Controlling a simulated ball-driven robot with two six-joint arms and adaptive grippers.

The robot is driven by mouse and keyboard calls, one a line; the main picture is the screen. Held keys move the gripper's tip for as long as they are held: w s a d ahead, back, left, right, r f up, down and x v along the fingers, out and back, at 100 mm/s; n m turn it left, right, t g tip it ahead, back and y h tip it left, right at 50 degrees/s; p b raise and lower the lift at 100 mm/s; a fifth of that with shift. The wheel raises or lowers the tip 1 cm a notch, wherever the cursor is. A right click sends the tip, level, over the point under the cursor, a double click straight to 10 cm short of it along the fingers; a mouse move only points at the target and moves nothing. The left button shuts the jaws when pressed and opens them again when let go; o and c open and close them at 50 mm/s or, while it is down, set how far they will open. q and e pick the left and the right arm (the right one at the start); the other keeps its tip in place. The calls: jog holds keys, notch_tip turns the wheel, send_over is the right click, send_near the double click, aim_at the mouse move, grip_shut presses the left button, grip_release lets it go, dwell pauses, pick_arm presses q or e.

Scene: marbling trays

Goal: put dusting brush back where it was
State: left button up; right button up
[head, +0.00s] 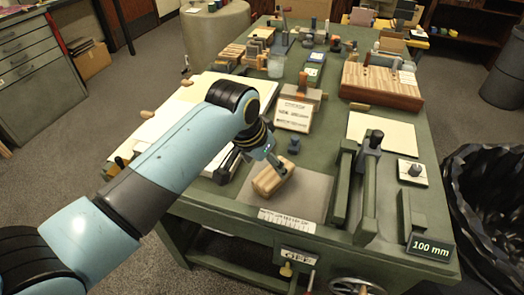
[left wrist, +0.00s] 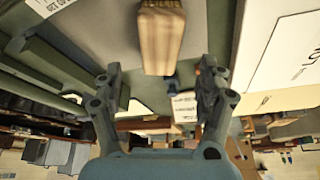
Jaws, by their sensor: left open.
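A pale wooden block-like piece (head: 270,180) lies on a grey plate (head: 310,195) at the near middle of the green table. It may be the dusting brush, but I see no bristles and cannot tell. My left gripper (head: 275,160) is just above and behind it. In the left wrist view the same wooden piece (left wrist: 162,40) shows at the top centre, beyond the fingertips of my left gripper (left wrist: 158,78). The fingers stand wide apart with nothing between them. My right gripper is not in view.
Green upright rails (head: 365,190) stand right of the plate. A white labelled box (head: 295,115) and a small blue piece (head: 294,146) are behind it. A wooden block set (head: 382,85) stands at the back right. A black bin (head: 488,200) is beside the table.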

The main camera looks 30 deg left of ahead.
pick_arm(q)
jog(key=v, duration=0.4)
jog(key=shift+r, duration=0.15)
jog(key=s+a+r+y, duration=0.1)
jog(key=s+r, duration=0.2)
jog(key=s, duration=0.7)
jog(key=s+a+r, duration=0.2)
jog(key=s+r, duration=0.2)
jog(key=s, duration=0.7)
notch_tip(320, 180, down, 36)
jog(key=s+a+n+g+b, duration=0.1)
jog(key=s+a+g+b, duration=0.15)
jog(key=b, duration=0.45)
jog(key=s+f+b, duration=0.5)
jog(key=s+f, duration=1.2)
jog(key=f, duration=0.2)
jog(key=shift+s+a+f+g, duration=0.15)
jog(key=shift+s+a+g, duration=0.25)
jog(key=shift+a+g, duration=0.1)
